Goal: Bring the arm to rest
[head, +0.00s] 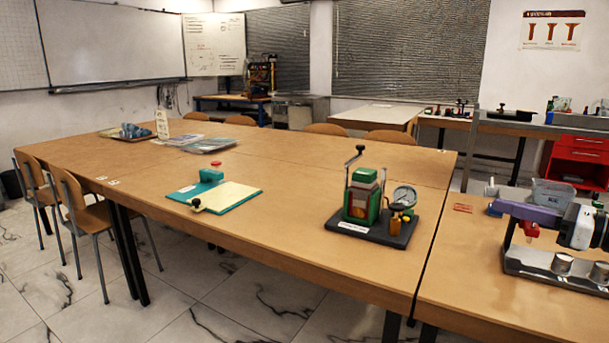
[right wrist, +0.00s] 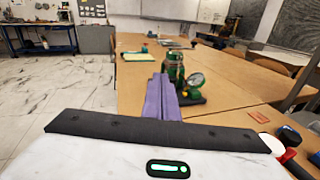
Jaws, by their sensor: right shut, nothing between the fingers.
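The gauge rig (head: 372,232) stands on the wooden table with a black base, a green and red body, a round dial and a black-knobbed lever raised upright. It also shows in the right wrist view (right wrist: 192,98), just beyond my fingers. My right gripper (head: 497,207) has purple fingers, shut and empty. It is held above the right-hand table, to the right of the rig and apart from it. Its fingers also show in the right wrist view (right wrist: 161,80). My left gripper is in neither view.
A metal tray (head: 520,262) with metal cups lies below my right arm. A clear bin (head: 553,194) and a small red piece (head: 463,208) are close by. A teal clipboard (head: 236,205) lies left of the rig. Chairs (head: 80,208) stand at the left. The table between clipboard and rig is clear.

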